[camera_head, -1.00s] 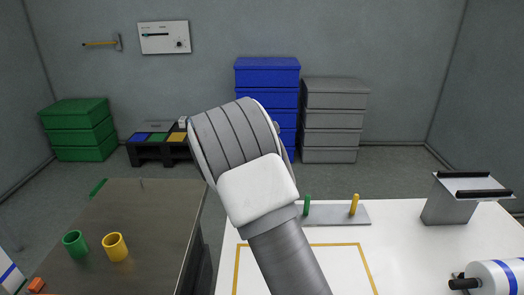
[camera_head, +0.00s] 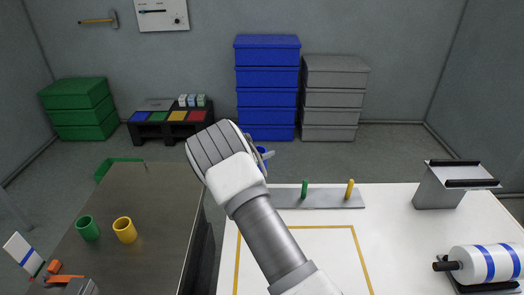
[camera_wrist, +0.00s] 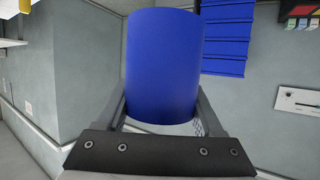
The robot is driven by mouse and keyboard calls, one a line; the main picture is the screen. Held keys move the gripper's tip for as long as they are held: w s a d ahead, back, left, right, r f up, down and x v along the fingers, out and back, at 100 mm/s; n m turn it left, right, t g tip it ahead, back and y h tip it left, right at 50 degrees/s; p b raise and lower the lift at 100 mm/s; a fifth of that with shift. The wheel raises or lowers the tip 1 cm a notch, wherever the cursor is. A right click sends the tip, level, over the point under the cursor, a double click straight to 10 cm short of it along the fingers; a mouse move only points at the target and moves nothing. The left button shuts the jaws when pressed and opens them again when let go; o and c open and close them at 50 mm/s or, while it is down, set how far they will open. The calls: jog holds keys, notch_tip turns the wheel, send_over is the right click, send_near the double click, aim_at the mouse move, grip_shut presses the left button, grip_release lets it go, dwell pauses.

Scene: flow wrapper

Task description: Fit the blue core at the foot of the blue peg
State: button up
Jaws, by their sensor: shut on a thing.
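My gripper (camera_wrist: 162,100) is shut on the blue core (camera_wrist: 165,60), a hollow blue cylinder that fills the middle of the wrist view. In the head view, my gripper (camera_head: 268,155) is mostly behind my own wrist, and a small bit of the blue core (camera_head: 261,151) shows beside it. The core is held in the air, near the left end of the grey peg plate (camera_head: 330,199). A green peg (camera_head: 304,189) and a yellow peg (camera_head: 349,189) stand upright on the plate. No blue peg shows; my arm covers the plate's left end.
A green core (camera_head: 88,229) and a yellow core (camera_head: 125,231) stand on the dark table (camera_head: 150,200) at left. A grey stand (camera_head: 446,187) and a white blue-striped roll (camera_head: 487,264) are at right on the white table (camera_head: 400,225). The yellow-outlined area looks clear.

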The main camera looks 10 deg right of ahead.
jog(key=shift+f+b, duration=4)
jog(key=shift+f, duration=1.8)
jog(key=o, duration=1.4)
jog(key=shift+c, duration=0.2)
jog(key=p+v, duration=0.1)
jog(key=v, duration=1.6)
jog(key=shift+a, duration=0.25)
jog(key=shift+s+r, duration=0.1)
